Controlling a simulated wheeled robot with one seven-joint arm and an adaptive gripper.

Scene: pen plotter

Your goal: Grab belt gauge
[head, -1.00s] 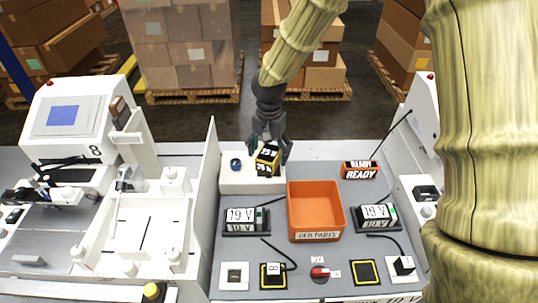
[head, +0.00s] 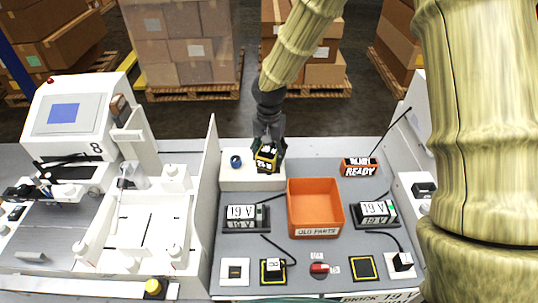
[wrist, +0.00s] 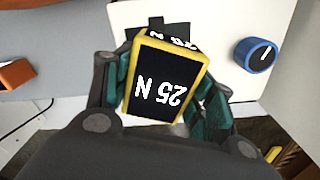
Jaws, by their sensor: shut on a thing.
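The belt gauge is a black block with yellow edges (head: 267,159) and white "25 N" lettering. It sits at the white stand at the back of the grey bench. In the wrist view the gauge (wrist: 165,85) fills the middle, its lettering upside down. My gripper (head: 268,147) comes down from above and is shut on the gauge. In the wrist view its teal-padded fingers (wrist: 163,92) press on both sides of the block. Whether the gauge's underside touches the stand is hidden.
The white stand (head: 235,181) carries a blue knob (wrist: 255,55) beside the gauge. An orange bin (head: 315,232) lies in front. Labelled power bricks (head: 245,217) flank it. A "READY" sign (head: 359,170) stands to the right. A white divider (head: 206,190) rises on the left.

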